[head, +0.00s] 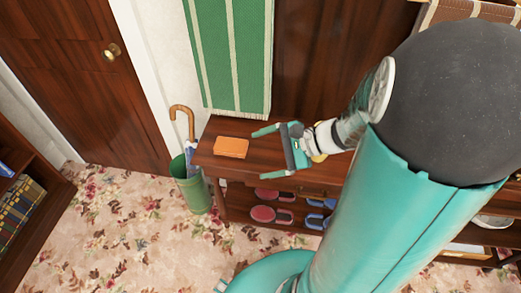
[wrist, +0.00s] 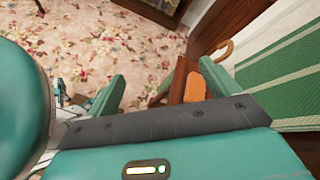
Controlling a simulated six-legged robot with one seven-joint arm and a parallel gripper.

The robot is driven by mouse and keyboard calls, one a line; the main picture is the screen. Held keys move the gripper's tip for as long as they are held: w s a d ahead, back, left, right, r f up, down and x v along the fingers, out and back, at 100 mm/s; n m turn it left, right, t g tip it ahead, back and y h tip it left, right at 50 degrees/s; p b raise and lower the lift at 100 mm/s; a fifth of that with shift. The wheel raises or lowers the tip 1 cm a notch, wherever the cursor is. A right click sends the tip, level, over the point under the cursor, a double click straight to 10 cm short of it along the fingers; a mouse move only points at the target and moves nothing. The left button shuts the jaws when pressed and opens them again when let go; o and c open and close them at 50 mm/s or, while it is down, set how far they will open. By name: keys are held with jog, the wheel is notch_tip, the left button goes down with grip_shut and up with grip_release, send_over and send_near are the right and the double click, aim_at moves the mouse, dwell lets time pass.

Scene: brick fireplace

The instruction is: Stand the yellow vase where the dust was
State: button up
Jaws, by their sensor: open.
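No whole yellow vase can be made out in either view. A small yellow patch (head: 319,157) shows just under my wrist in the head view; I cannot tell whether it is part of the vase, as my arm hides most of that spot. My gripper (head: 260,156) is open and empty above the dark wooden bench (head: 262,143), its fingers pointing left. An orange folded cloth or pad (head: 231,147) lies flat on the bench's left end, just beyond the fingertips. No dust can be made out.
A green striped hanging (head: 232,55) comes down behind the bench. A green stand (head: 193,186) with a cane-handled umbrella (head: 183,112) stands at its left end. Shoes (head: 263,213) lie on the shelf below. The flowered carpet (head: 110,225) is clear towards the door (head: 75,75).

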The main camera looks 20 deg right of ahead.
jog(key=s+a+r+n+g+h, duration=0.4)
jog(key=s+a+n+h, duration=0.15)
jog(key=n, duration=0.45)
notch_tip(320, 180, up, 8)
jog(key=s+n+t+h, duration=0.2)
jog(key=n+t+h, duration=0.1)
jog(key=n+h, duration=0.2)
jog(key=shift+n, duration=1)
jog(key=shift+s+d+f, duration=0.1)
